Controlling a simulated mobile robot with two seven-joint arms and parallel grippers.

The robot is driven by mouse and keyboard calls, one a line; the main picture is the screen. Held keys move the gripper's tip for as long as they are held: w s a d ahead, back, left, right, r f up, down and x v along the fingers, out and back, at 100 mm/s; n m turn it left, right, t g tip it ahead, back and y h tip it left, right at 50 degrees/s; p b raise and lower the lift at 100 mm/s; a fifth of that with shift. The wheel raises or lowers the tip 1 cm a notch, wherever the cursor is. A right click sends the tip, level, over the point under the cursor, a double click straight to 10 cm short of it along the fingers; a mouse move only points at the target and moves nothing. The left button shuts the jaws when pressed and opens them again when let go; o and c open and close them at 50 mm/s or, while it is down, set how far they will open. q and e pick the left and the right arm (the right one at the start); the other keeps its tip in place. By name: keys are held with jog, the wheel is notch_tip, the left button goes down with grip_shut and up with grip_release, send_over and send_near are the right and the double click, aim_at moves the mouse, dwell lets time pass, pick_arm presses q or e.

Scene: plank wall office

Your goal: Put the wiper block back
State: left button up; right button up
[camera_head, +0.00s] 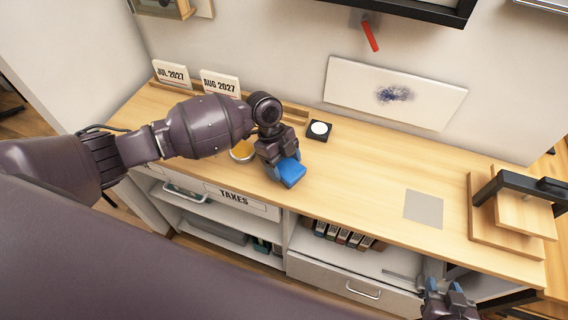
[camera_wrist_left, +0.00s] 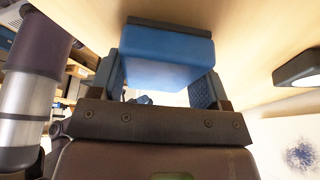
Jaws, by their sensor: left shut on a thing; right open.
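The wiper block (camera_head: 291,174) is blue and sits in the jaws of my left gripper (camera_head: 281,164), over the front part of the wooden counter. In the left wrist view the block (camera_wrist_left: 168,65) lies between the two blue finger pads, with a dark strip along its far edge. I cannot tell whether it touches the counter top. A whiteboard (camera_head: 352,82) with a dark blue smudge (camera_head: 393,95) stands against the wall. My right gripper (camera_head: 449,294) is open and empty, low at the front right, below the counter edge.
A grey square (camera_head: 423,208) lies on the right of the counter, beside a wooden press (camera_head: 485,226). A black square holder with a white disc (camera_head: 319,130) and an orange round item (camera_head: 242,151) are near the left gripper. Calendar cards (camera_head: 220,84) stand behind. The middle counter is clear.

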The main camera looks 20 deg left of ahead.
pick_arm(q)
jog(key=shift+f, duration=0.25)
jog(key=shift+f, duration=0.15)
jog(key=o, duration=0.9)
jog(key=v, duration=1.2)
